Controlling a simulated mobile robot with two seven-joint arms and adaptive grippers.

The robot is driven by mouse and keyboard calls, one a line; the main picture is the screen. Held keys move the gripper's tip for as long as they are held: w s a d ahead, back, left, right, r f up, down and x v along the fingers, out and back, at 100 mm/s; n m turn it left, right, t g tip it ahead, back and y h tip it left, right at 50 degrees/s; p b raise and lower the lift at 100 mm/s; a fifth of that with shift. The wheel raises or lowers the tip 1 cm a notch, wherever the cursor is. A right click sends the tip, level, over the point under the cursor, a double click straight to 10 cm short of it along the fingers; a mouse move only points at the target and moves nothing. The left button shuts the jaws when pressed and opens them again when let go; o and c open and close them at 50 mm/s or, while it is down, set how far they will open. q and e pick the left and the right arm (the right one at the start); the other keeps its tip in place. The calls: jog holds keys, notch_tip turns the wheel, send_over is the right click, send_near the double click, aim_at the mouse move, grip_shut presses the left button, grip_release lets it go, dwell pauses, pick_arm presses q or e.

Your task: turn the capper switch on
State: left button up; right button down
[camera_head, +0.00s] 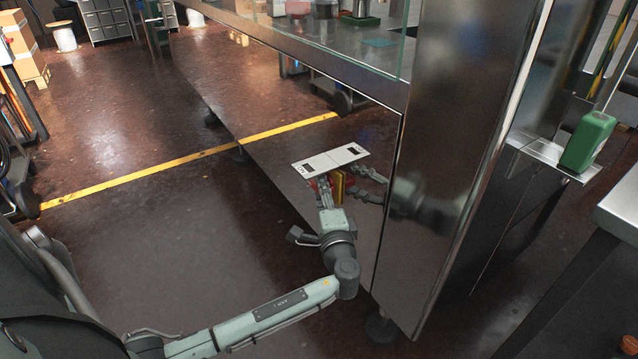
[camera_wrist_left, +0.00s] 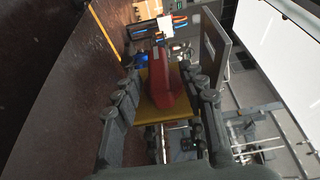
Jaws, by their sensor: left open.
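The capper switch is a red handle (camera_wrist_left: 170,82) on a yellow plate (camera_wrist_left: 158,104), seen in the left wrist view. In the head view its yellow plate (camera_head: 339,187) shows on the dark steel front of the machine, below a white label plate (camera_head: 330,160); the red handle is mostly hidden there by my gripper. My left gripper (camera_head: 323,186) is open at the switch. In the left wrist view its fingers (camera_wrist_left: 164,88) stand on both sides of the red handle, with gaps visible. I cannot tell whether any finger touches it. My right gripper is not in view.
The shiny machine front (camera_head: 270,170) mirrors my arm and gripper. A steel column (camera_head: 455,150) stands to the right of the switch. A green bottle (camera_head: 587,142) stands on a small shelf at the right. The floor at left is open, crossed by a yellow line (camera_head: 150,174).

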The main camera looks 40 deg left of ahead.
pick_arm(q)
jog(key=shift+x, duration=1.2)
grip_shut()
